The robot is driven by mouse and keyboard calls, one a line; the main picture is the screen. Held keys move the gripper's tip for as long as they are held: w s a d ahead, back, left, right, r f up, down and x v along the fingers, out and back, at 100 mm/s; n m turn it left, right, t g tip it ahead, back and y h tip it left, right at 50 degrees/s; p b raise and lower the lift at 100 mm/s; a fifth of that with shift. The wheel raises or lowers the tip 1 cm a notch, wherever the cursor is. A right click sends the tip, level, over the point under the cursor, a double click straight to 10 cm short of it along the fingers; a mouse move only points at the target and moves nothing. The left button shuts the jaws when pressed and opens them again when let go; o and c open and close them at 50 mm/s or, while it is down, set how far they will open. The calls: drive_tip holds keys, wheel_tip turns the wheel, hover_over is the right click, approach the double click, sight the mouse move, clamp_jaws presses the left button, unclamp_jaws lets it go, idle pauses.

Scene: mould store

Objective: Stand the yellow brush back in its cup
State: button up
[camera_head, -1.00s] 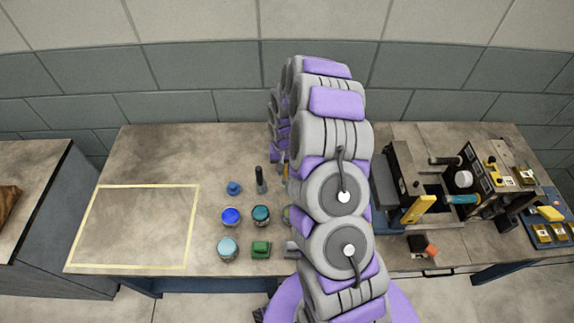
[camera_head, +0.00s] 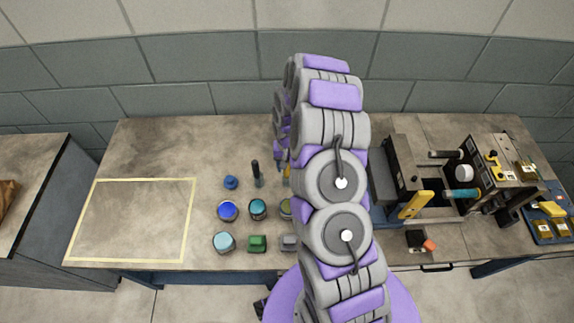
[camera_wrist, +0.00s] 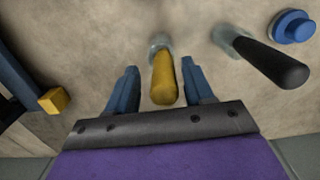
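The yellow brush (camera_wrist: 163,80) shows in the wrist view with its handle pointing toward the camera. Its far end meets a small clear cup (camera_wrist: 158,42), and the brush looks roughly upright in it. My gripper (camera_wrist: 160,67) is open, with one blue finger on each side of the handle and visible gaps between. In the head view a sliver of the yellow brush (camera_head: 287,174) shows beside my arm, which hides most of it and the cup.
A black-handled brush (camera_wrist: 268,60) stands in a clear cup close by, with a blue knob-like piece (camera_wrist: 293,27) past it. Several paint jars (camera_head: 228,211) stand left of my arm. Machines (camera_head: 420,185) fill the right. The taped rectangle (camera_head: 187,220) is empty.

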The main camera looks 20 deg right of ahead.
drive_tip(key=shift+o, duration=0.2)
drive_tip(key=shift+d, duration=0.2)
drive_tip(key=shift+w+a+r, duration=0.1)
drive_tip(key=shift+a+r, duration=0.1)
drive_tip(key=shift+r, duration=0.3)
wheel_tip(320, 180, up, 16)
drive_tip(key=w+p, duration=0.1)
drive_tip(key=p, duration=0.1)
drive_tip(key=shift+d, duration=0.45)
drive_tip(key=shift+r, duration=0.1)
